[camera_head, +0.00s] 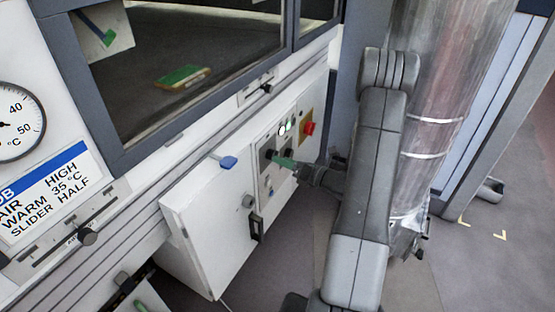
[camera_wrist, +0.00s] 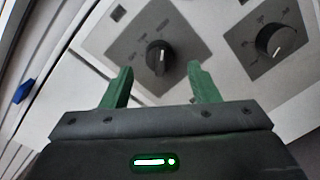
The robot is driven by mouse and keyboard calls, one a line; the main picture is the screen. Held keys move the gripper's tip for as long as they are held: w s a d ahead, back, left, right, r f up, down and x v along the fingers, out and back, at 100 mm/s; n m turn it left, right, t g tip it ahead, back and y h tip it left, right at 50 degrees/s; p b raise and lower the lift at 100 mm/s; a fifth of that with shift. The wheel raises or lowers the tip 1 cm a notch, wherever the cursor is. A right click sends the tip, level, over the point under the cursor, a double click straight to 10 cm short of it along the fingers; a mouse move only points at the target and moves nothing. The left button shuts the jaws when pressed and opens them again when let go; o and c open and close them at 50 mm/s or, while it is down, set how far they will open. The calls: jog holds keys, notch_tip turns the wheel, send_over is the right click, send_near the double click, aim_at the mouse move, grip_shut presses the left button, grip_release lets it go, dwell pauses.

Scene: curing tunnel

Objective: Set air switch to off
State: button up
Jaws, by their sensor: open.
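In the wrist view, a black rotary knob (camera_wrist: 158,57) with a white pointer line sits on a grey square plate. A second black knob (camera_wrist: 275,40) is at the upper right. The small labels around both are too blurred to read, so I cannot tell which is the air switch. My gripper (camera_wrist: 160,69) is open, with its green fingers on either side of the first knob's lower end; I cannot tell whether they touch it. In the head view, my gripper (camera_head: 280,161) is at the control panel (camera_head: 263,184), partly hiding its knobs.
A red button (camera_head: 309,128) on yellow and lit indicators (camera_head: 288,126) are on the panel's upper part. A white cabinet door (camera_head: 215,222) with a black handle and a blue tab (camera_head: 228,162) are to the left. A job card (camera_head: 48,197) reads air high.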

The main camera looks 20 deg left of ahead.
aim_at(273, 155)
jog(key=shift+w+a, duration=0.15)
jog(key=shift+a, duration=0.65)
jog(key=shift+w+a, duration=0.1)
jog(key=shift+a, duration=0.7)
jog(key=c, duration=1)
jog(key=shift+f+b, duration=0.1)
jog(key=shift+b, duration=0.35)
jog(key=n+b, duration=0.6)
jog(key=n, duration=0.1)
jog(key=n+g+b, duration=0.1)
jog(key=n+b, duration=0.5)
jog(key=b, duration=0.1)
jog(key=n+y+b, duration=0.1)
jog(key=n+b, duration=0.5)
jog(key=n, duration=0.1)
jog(key=shift+w+f+n+b, duration=0.1)
jog(key=shift+w+n+b, duration=0.15)
jog(key=shift+n+b, duration=0.05)
jog(key=shift+o, duration=0.2)
jog(key=shift+n, duration=0.3)
